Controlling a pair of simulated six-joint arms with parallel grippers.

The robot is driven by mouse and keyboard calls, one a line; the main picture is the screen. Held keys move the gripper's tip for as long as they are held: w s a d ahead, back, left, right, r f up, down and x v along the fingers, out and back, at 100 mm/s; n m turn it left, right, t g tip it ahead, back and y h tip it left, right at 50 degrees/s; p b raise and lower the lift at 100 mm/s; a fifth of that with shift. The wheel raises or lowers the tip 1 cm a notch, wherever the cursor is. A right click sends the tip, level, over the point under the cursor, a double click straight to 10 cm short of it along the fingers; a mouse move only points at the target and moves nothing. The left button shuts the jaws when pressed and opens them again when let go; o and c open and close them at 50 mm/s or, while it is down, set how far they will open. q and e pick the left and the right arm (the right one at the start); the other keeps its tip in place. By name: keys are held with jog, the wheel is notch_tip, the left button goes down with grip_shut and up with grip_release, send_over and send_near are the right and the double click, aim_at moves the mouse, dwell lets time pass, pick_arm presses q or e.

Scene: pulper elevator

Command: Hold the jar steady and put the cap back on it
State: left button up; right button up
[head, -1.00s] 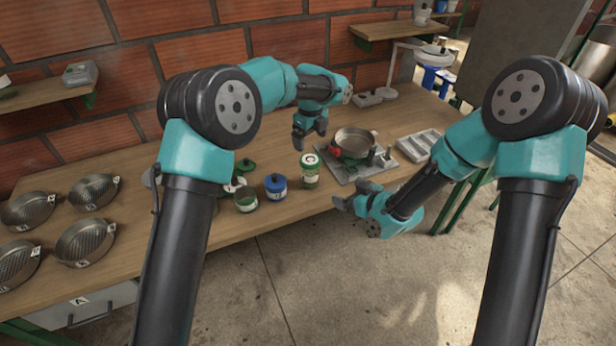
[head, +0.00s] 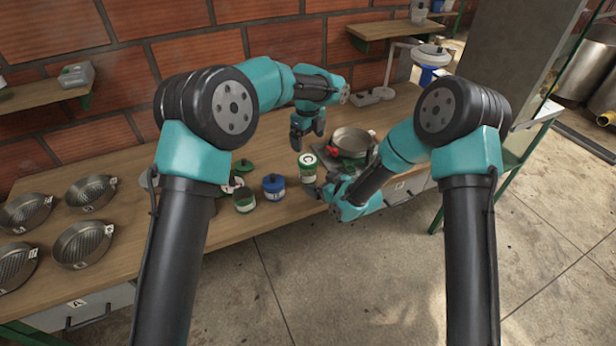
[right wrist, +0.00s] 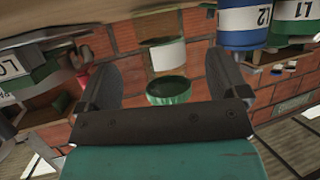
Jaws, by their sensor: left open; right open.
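A green jar (head: 307,170) with a white label and a green-and-white top stands at the table's front edge. An open-looking green jar (head: 244,202) and a blue-capped jar (head: 274,188) stand to its left. A dark green cap-like piece (head: 243,165) lies behind them. My left gripper (head: 307,137) is open, pointing down above and behind the green jar. My right gripper (head: 328,184) is open and low, just right of that jar. In the right wrist view, a white-labelled jar (right wrist: 166,55) and a ribbed green round part (right wrist: 168,89) show between the open fingers; contact cannot be told.
A metal pan (head: 352,140) stands on a plate right of the green jar, partly behind my right arm. Several metal dishes (head: 83,243) cover the left of the table. A brick wall (head: 60,70) with shelves closes the back.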

aim_at(314, 180)
jog(key=x, duration=0.5)
jog(key=shift+w+a+f, duration=0.15)
jog(key=shift+w+a, duration=0.1)
jog(key=shift+w, duration=0.05)
